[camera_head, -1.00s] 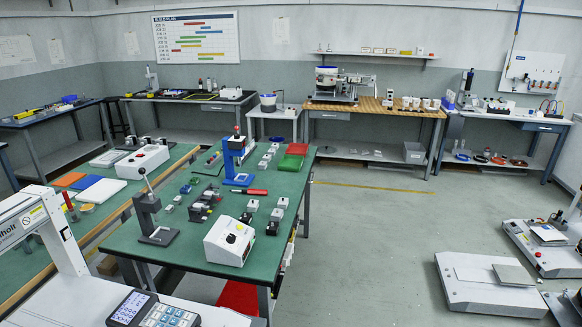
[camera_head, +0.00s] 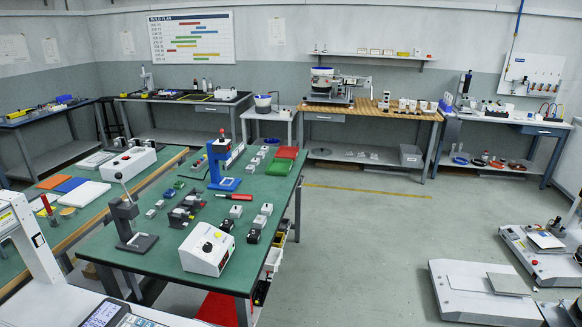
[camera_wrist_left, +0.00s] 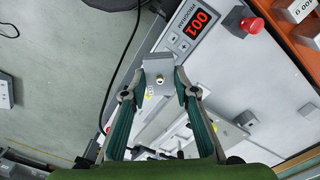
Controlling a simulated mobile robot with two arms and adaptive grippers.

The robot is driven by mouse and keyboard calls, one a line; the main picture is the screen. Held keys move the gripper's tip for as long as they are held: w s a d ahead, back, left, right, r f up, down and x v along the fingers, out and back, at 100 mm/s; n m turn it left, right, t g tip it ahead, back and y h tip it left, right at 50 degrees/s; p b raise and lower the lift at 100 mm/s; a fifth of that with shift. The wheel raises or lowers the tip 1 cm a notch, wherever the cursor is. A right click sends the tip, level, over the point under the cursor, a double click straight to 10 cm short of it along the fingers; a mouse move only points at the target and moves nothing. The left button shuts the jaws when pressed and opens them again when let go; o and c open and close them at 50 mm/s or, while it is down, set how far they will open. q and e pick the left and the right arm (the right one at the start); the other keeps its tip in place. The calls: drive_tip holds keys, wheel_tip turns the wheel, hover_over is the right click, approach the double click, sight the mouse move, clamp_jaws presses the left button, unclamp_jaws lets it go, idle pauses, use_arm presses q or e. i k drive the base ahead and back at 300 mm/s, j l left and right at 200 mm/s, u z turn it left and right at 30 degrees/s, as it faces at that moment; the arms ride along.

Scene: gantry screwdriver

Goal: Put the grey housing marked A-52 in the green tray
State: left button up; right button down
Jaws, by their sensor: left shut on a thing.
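In the left wrist view my left gripper (camera_wrist_left: 158,90) is shut on a small grey block-shaped housing (camera_wrist_left: 158,70) with a round brass-coloured spot. Its marking is too small to read. It is held over a pale machine with a red 001 display (camera_wrist_left: 191,30). The green tray (camera_head: 279,167) lies at the far end of the green-topped table (camera_head: 165,253) in the head view. Several small grey housings (camera_head: 236,211) stand on that table, their markings unreadable. Neither gripper shows in the head view.
A red tray (camera_head: 288,152) lies just behind the green one. A blue press (camera_head: 222,165), a dark lever press (camera_head: 130,225) and a white control box (camera_head: 207,249) stand on the table. Open floor lies right of the table.

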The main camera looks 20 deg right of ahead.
sight(279, 169)
drive_tip(key=i+l, duration=0.2)
drive_tip(key=l, duration=0.2)
drive_tip(key=i+l+z, duration=0.1)
drive_tip(key=l, duration=0.3)
drive_tip(key=i+l, duration=0.25)
drive_tip(key=i+l+z, duration=0.1)
drive_tip(key=l, duration=0.4)
drive_tip(key=i+l, duration=0.3)
drive_tip(key=i+l+z, duration=0.1)
drive_tip(key=i+l, duration=0.15)
drive_tip(key=i, duration=0.25)
drive_tip(key=i+l+z, duration=0.1)
drive_tip(key=i, duration=0.4)
drive_tip(key=i+l+z, duration=0.1)
drive_tip(key=i, duration=0.4)
drive_tip(key=i+j, duration=0.15)
drive_tip(key=i, duration=0.25)
drive_tip(key=i+j+z, duration=0.1)
drive_tip(key=i, duration=0.3)
